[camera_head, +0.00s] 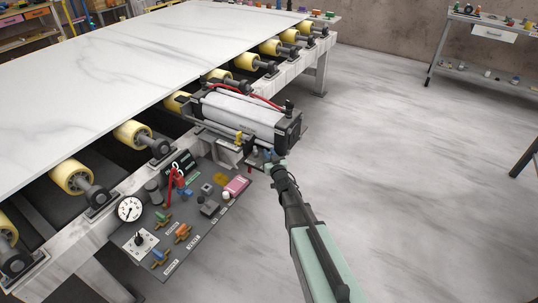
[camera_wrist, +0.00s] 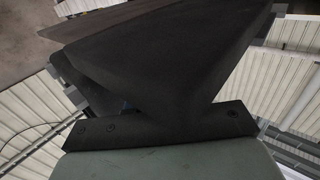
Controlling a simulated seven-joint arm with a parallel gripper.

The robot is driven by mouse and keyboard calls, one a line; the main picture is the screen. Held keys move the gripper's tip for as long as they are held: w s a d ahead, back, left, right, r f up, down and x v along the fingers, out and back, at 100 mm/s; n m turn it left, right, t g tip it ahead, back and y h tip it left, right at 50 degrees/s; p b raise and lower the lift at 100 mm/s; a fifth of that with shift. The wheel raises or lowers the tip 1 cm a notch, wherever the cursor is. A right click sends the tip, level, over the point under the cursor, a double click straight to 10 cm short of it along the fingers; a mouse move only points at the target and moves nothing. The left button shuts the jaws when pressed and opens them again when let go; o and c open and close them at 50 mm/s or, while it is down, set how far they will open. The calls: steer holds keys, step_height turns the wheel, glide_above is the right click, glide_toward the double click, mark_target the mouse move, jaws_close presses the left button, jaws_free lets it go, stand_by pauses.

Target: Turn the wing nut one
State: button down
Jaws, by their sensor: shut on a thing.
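My gripper (camera_head: 264,160) is at the far right corner of the control panel (camera_head: 200,223), just below the front end of the cylinder unit (camera_head: 245,114). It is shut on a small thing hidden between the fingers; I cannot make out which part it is. In the wrist view the dark gripper body (camera_wrist: 165,60) fills most of the picture and hides its fingertips. No wing nut shows clearly.
A pale stone slab (camera_head: 120,65) lies on yellow rollers (camera_head: 72,176) behind the panel. The floor (camera_head: 410,170) to the right is clear.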

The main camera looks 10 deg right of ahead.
steer(key=shift+r, duration=0.1)
stand_by(0.4)
steer(key=c, duration=1.1)
jaws_free()
steer(key=shift+h, duration=0.3)
steer(key=shift+d, duration=0.1)
steer(key=shift+y, duration=0.6)
steer(key=shift+w+n+y, duration=0.1)
steer(key=shift+n+y, duration=0.8)
steer(key=shift+y, duration=0.2)
